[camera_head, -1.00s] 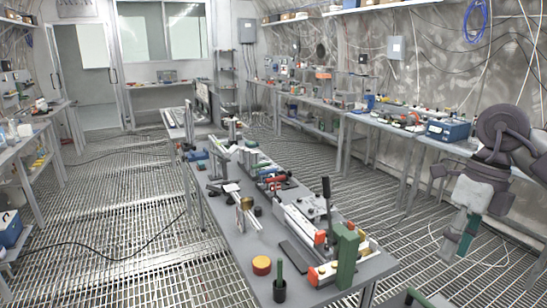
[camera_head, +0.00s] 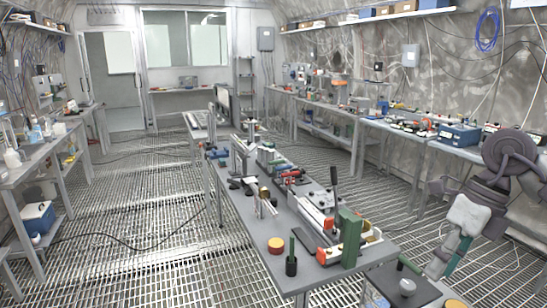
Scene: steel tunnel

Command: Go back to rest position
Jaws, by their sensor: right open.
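My right gripper (camera_head: 447,262) hangs at the right side of the picture, at the end of my dark grey right arm. Its fingers point down and to the left, over the grating floor. It is open, and I see nothing between its fingers. It is to the right of the long workbench (camera_head: 290,262) and apart from it. My left gripper is not in view.
The workbench holds a green block (camera_head: 350,239), an orange-topped round piece (camera_head: 276,245) and a dark cup with a green stick (camera_head: 291,266). A side bench with a blue box (camera_head: 459,137) runs along the right wall.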

